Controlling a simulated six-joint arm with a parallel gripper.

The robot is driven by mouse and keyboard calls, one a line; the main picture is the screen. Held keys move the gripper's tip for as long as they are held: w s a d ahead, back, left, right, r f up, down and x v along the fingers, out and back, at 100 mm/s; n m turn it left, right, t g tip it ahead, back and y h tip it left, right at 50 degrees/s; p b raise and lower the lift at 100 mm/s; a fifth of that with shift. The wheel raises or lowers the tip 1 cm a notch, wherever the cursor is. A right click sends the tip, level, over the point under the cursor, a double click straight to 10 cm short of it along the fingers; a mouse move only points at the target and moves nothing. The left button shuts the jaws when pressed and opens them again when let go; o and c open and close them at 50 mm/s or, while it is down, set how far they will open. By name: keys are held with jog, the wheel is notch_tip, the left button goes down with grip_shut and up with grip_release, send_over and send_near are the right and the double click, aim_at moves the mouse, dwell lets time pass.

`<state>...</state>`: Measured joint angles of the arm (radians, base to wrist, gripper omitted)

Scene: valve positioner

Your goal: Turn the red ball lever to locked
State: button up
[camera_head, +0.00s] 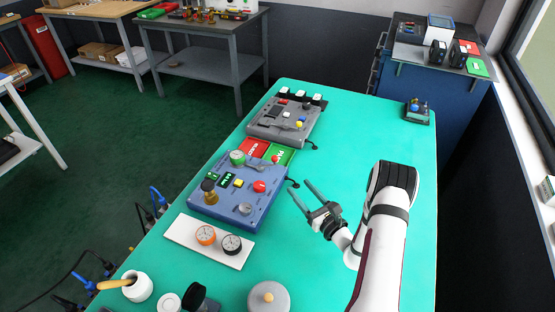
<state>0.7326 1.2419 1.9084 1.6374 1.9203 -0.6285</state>
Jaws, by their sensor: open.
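The blue valve positioner box (222,201) stands on the green bench, left of my gripper. On its top, toward the right, is a round red knob (260,186). A smaller red ball (276,159) shows at the box's back right edge. I cannot tell which of the two is the lever's ball, or read its position. My gripper (300,187) is open and empty. Its two grey fingers point to the back left, right of the box and apart from it.
The box also carries a brass-coloured knob (210,197), a green knob (237,158) and lit displays. A white plate with dials (181,232) lies in front, a grey device (262,128) and red and green cards (281,154) behind.

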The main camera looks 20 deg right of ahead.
aim_at(276, 161)
jog(key=w, duration=0.5)
jog(key=w+a, duration=0.1)
jog(key=w, duration=0.4)
jog(key=w+a, duration=0.1)
jog(key=w, duration=0.4)
jog(key=shift+w+a, duration=0.1)
jog(key=shift+a, duration=0.1)
grip_shut()
